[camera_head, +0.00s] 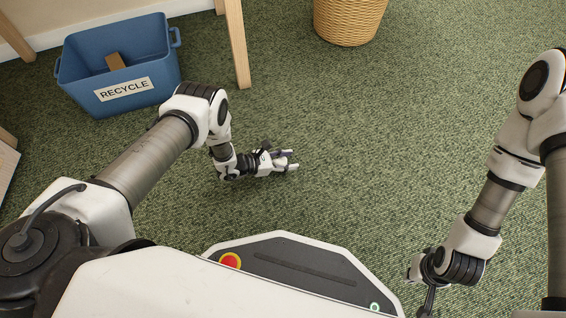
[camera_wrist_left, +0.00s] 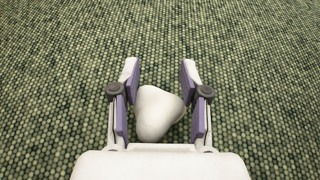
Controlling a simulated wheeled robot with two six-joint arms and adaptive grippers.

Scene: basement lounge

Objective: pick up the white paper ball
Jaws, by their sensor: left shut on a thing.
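The white paper ball (camera_wrist_left: 158,112) is a lumpy white shape between the two fingers of my left gripper (camera_wrist_left: 160,75), close to the palm, in the left wrist view. My left gripper is shut on it. In the head view my left gripper (camera_head: 288,160) is low over the green carpet, pointing right, and the ball is too small there to tell clearly from the white fingers.
A blue recycle bin (camera_head: 122,97) with a brown piece inside stands on the carpet at the upper left. A wooden table leg (camera_head: 237,45) is right of it. A wicker basket (camera_head: 348,22) stands at the top. The carpet (camera_head: 390,120) in the middle is clear.

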